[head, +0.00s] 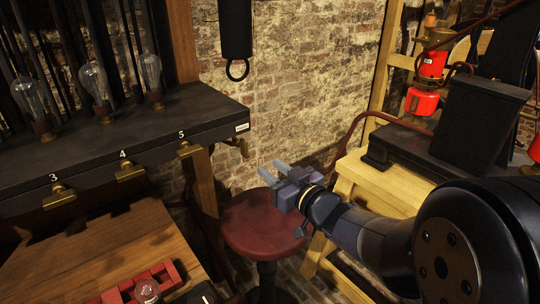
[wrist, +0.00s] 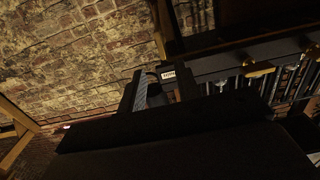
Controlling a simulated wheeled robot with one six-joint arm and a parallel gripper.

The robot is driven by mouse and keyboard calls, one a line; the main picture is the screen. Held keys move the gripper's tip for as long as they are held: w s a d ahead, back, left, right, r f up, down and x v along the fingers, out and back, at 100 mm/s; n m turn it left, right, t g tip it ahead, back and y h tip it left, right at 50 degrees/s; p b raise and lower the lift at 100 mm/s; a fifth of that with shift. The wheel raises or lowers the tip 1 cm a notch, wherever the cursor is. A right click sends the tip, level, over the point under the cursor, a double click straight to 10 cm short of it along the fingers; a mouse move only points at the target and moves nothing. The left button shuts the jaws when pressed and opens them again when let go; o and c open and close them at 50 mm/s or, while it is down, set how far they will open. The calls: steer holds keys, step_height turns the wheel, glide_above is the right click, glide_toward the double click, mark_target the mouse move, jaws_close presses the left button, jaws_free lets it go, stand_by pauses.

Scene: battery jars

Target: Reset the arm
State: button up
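My arm reaches in from the right of the head view. My gripper (head: 270,172) hangs in the air over the red round stool (head: 262,228), pointing left toward the black bench. Its two fingers stand apart with nothing visible between them. In the wrist view the gripper (wrist: 157,88) also shows two separated fingers, with the small white label of the bench seen between them. The camera's lower part is filled by my dark gripper body.
A black bench (head: 110,135) with brass clips numbered 3, 4 and 5 holds several glass bulbs (head: 92,82) at left. A wooden table (head: 100,250) with a red rack (head: 140,284) stands below. A pale wooden stand (head: 385,185) carries a black box (head: 480,115) at right.

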mark_target(247, 151)
steer(key=x, duration=1)
steer(key=shift+w+a, duration=0.15)
steer(key=shift+a, duration=0.05)
steer(key=shift+w+a+r+p, duration=0.1)
steer(key=shift+w+p, duration=0.05)
steer(key=shift+p, duration=0.2)
steer(key=shift+m, duration=0.3)
